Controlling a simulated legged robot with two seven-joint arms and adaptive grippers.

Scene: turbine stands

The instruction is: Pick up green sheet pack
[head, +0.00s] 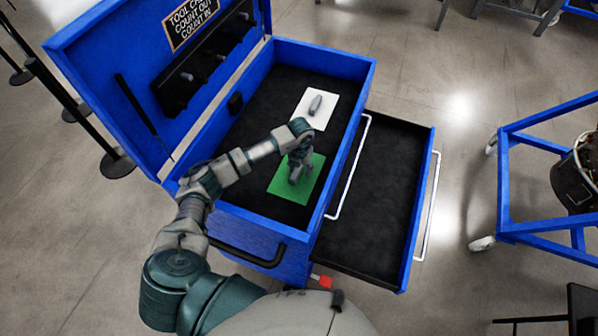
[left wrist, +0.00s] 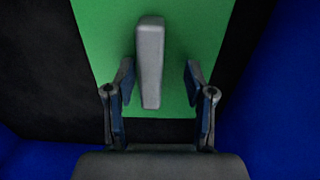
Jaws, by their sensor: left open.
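The green sheet pack (head: 309,181) lies flat on the black floor of the blue tool chest's top compartment, near its front corner. In the left wrist view the green sheet (left wrist: 201,30) carries a grey elongated block (left wrist: 150,62). My left gripper (head: 297,178) is over the green sheet and hides part of it. In the left wrist view my left gripper (left wrist: 158,85) is open, with one finger on each side of the block's lower end. I see a gap between the block and each finger. Whether the fingertips touch the sheet is unclear. My right gripper is not in view.
A white sheet (head: 306,117) with a grey object (head: 315,105) lies farther back in the chest (head: 325,57). The raised lid (head: 120,40) stands on the left. An open black-lined drawer (head: 385,190) extends right. A blue wheeled stand (head: 503,190) is at far right.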

